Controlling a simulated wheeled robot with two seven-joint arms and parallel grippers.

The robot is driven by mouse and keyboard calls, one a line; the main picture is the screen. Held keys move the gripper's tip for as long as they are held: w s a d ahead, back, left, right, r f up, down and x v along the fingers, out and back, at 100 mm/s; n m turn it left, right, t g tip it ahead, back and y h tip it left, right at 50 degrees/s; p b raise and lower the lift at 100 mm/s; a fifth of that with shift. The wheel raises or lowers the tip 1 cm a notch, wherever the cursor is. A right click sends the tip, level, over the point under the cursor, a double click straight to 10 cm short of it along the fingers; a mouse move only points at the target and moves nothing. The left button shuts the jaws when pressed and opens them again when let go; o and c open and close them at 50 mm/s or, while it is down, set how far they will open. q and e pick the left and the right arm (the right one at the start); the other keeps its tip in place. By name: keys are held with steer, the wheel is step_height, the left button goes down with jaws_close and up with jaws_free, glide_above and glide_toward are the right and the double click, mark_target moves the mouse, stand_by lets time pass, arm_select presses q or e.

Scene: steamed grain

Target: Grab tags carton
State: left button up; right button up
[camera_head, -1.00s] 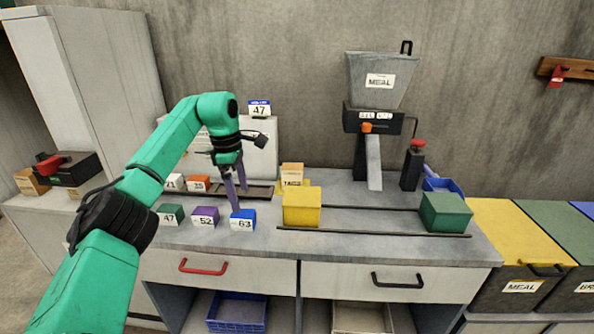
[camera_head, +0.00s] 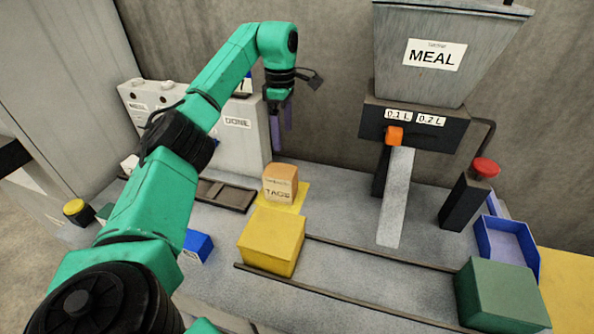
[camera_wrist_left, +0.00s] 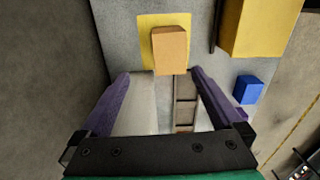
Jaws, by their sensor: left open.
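The tags carton (camera_head: 280,184) is a small tan box labelled TAGS, standing on a yellow mat (camera_head: 301,197) on the counter behind the yellow box. In the left wrist view the carton (camera_wrist_left: 170,50) is above the fingers, near the top middle, on its yellow mat (camera_wrist_left: 150,28). My left gripper (camera_head: 281,130) has purple fingers pointing down, above and behind the carton, by the white panel. In the left wrist view the gripper (camera_wrist_left: 167,95) is open, with nothing held between its fingers. My right gripper is not in view.
A yellow box (camera_head: 270,245) stands just in front of the carton. A MEAL hopper (camera_head: 440,50) with a chute (camera_head: 396,195) stands to the right. A blue block (camera_head: 197,246), a green box (camera_head: 500,293) and a blue tray (camera_head: 507,245) are on the counter. Rails run across the front.

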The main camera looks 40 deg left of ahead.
arm_select(q)
glide_above(280, 171)
step_height(280, 171, down, 5)
steer(key=shift+s+a+f, duration=0.1)
steer(key=shift+s+f, duration=0.05)
steer(key=shift+f, duration=0.05)
steer(key=f, duration=0.1)
steer(key=f+p, duration=0.1)
steer(key=shift+w+f, duration=0.4)
steer(key=f+p, duration=0.1)
steer(key=f, duration=0.3)
steer(key=shift+s+f+p, duration=0.1)
steer(key=shift+s+p, duration=0.1)
steer(key=shift+p, duration=0.1)
steer(key=shift+f, duration=0.45)
steer(key=c, duration=1.6)
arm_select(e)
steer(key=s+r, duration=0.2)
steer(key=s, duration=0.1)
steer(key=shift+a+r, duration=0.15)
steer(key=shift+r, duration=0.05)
